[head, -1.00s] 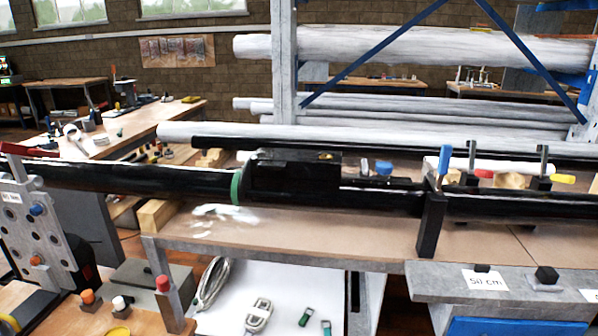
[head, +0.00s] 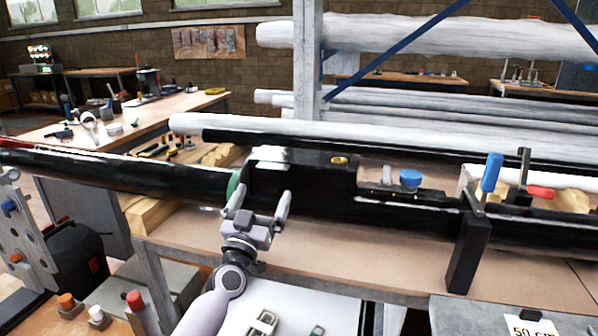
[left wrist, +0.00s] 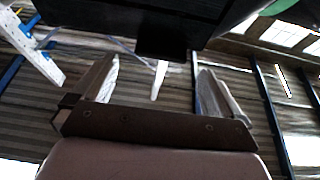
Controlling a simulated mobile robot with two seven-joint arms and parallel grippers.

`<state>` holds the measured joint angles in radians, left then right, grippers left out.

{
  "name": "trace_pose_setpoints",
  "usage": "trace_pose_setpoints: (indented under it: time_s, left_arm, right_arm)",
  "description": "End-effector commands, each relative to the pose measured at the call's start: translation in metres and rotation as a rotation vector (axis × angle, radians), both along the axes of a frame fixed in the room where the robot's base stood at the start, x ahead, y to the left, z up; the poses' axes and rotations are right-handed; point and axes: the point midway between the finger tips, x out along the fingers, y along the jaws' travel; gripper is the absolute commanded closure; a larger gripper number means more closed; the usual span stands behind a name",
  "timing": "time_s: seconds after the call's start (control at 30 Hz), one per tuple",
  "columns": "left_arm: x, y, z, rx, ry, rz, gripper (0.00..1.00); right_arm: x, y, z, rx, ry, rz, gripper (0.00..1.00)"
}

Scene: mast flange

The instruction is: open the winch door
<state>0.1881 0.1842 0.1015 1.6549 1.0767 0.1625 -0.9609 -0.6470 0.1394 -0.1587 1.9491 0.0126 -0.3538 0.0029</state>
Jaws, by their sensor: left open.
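The black mast (head: 110,172) lies across the bench, with a green ring (head: 233,184) around it. Right of the ring is a raised black box section (head: 305,172) with a brass round fitting (head: 339,160); I take this for the winch door area, but cannot tell the door's edges. A blue-topped piece (head: 410,178) sits in a recess to its right. My left gripper (head: 262,198) is open and empty, in front of the box's lower left part. In the left wrist view, a dark protruding block (left wrist: 160,42) shows above and between the open fingers (left wrist: 160,88).
A black upright clamp (head: 468,250) with a blue handle (head: 491,172) holds the mast at right. A wooden block (head: 150,215) is under the mast at left. Grey-white tubes (head: 430,45) lie on a rack behind. The brown bench top (head: 350,250) in front is mostly clear.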

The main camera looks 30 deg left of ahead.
Motion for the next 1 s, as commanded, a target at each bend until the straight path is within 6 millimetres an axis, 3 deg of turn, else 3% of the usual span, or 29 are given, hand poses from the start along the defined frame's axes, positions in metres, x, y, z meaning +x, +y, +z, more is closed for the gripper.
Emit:
trace_pose_setpoints:
  time_s: [0.6, 1.0]
  left_arm:
    - [0.057, 0.016, 0.027, -0.004, -0.009, 0.008, 0.0]
    - [0.065, 0.018, 0.031, -0.003, -0.008, 0.008, 0.0]
  right_arm:
    - [-0.001, 0.0, -0.006, 0.0, 0.002, 0.001, 0.57]
    - [-0.001, 0.0, -0.007, 0.0, 0.002, 0.001, 0.57]
